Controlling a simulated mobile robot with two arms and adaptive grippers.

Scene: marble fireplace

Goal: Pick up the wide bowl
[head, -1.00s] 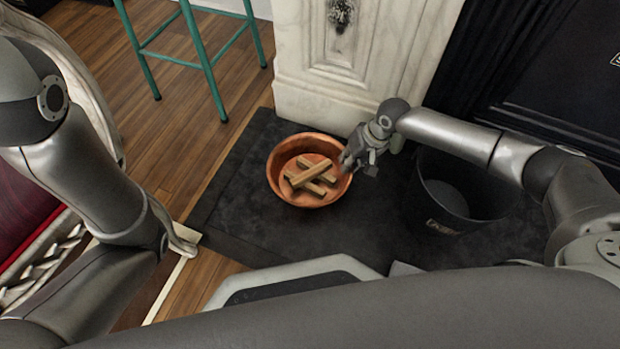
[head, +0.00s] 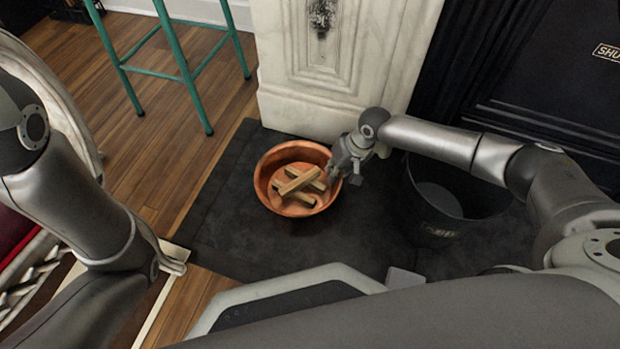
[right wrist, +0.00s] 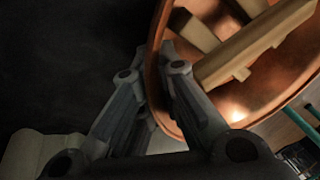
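The wide bowl (head: 262,190) is round and copper-coloured, with several pieces of split wood (head: 300,182) lying in it. It is at the dark hearth slab, left of centre in the head view. My right gripper (head: 338,172) is at the bowl's right rim. In the right wrist view the bowl (right wrist: 262,101) fills the upper right, and the gripper's fingers (right wrist: 158,62) are close together with the rim between them, one inside and one outside. The fingertips are partly hidden in shadow. I cannot tell whether the bowl is clear of the slab. My left gripper is out of view.
A black bucket (head: 440,222) stands right of the bowl, beneath my right arm. The white marble fireplace pillar (head: 325,85) rises behind the bowl. A teal stool (head: 187,75) stands on the wooden floor at upper left. The slab (head: 225,225) is bare left of and before the bowl.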

